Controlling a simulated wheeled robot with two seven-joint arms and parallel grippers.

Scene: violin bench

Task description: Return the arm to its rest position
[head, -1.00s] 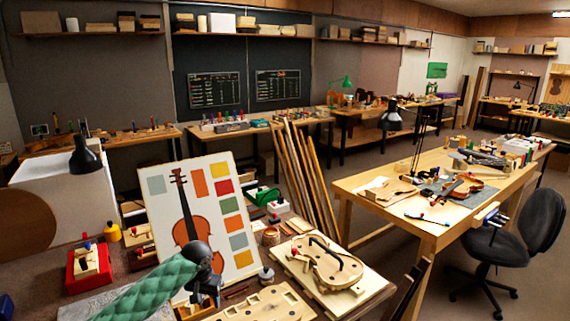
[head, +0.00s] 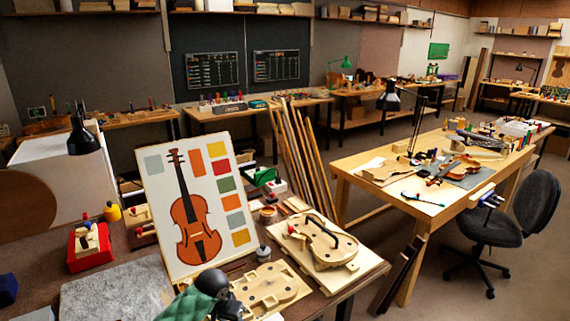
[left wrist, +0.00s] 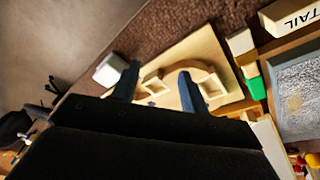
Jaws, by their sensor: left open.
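My left arm, in a green quilted sleeve, shows at the bottom of the head view, low in front of the violin picture board. Its dark gripper (head: 236,306) is partly cut off by the lower edge. In the left wrist view my left gripper (left wrist: 160,84) has its two blue-grey fingers spread apart with nothing between them. Beyond the fingers lies a pale wooden board with cut-outs (left wrist: 205,57), which does not look gripped. My right gripper is not in view.
The violin picture board (head: 150,190) stands upright on the near bench. A wooden mould board (head: 262,286) and a violin body on a board (head: 322,240) lie right of my gripper. A grey slab (head: 110,290) and red box (head: 88,245) lie left. A chair (head: 510,225) stands at far right.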

